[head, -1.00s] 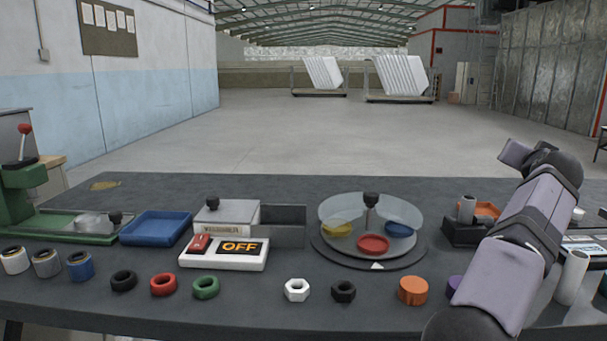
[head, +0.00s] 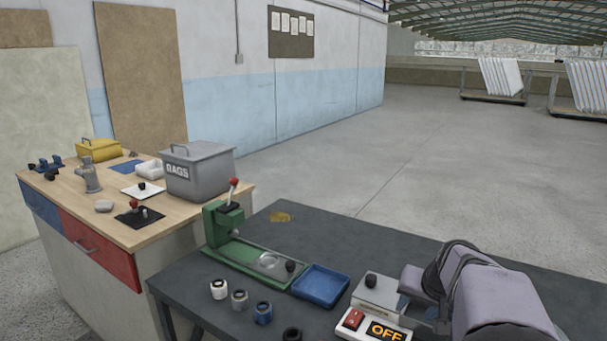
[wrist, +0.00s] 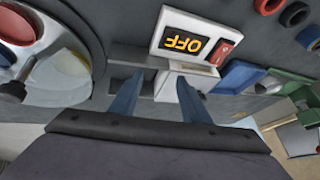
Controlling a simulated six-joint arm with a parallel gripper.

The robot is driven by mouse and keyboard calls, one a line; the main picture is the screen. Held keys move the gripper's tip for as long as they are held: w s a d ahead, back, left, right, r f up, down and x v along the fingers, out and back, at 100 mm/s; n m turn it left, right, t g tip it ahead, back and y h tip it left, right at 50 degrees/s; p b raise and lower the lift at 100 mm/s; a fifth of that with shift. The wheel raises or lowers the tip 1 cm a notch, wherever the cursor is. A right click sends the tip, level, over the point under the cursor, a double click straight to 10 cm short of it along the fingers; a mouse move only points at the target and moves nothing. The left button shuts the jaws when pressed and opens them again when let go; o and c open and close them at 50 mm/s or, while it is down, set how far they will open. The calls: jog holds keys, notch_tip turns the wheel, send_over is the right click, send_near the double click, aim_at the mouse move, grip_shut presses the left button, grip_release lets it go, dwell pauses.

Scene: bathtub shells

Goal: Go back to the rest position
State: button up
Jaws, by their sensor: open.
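My gripper (wrist: 158,92) is open and empty in the wrist view, its two blue fingers spread apart. Beyond the fingers is a small grey box with a drawer (wrist: 133,58), which also shows in the head view (head: 379,294). Beside it is a white switch box (wrist: 158,40) with a lit OFF display and a red switch, cut by the lower edge of the head view (head: 374,324).
A blue tray (head: 320,286) and a green lever press (head: 228,231) stand left of the boxes. Several ringed cylinders (head: 240,299) line the front edge. A wooden cabinet (head: 75,200) carries a grey RAGS bin (head: 200,172). The turntable (wrist: 85,85) is left in the wrist view.

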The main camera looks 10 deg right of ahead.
jog(key=s+a+r+n+g+y+p, duration=0.15)
jog(key=s+a+p, duration=0.25)
jog(key=a, duration=0.4)
jog(key=s+a+n+g+p, duration=0.1)
jog(key=s+a+n+p, duration=0.15)
jog(key=a, duration=0.45)
jog(key=s+a+n+g+p, duration=0.3)
jog(key=s+a+p, duration=0.4)
jog(key=s, duration=0.6)
jog(key=shift+s+a+r, duration=0.15)
jog(key=shift+s+a, duration=0.1)
jog(key=shift+a, duration=0.45)
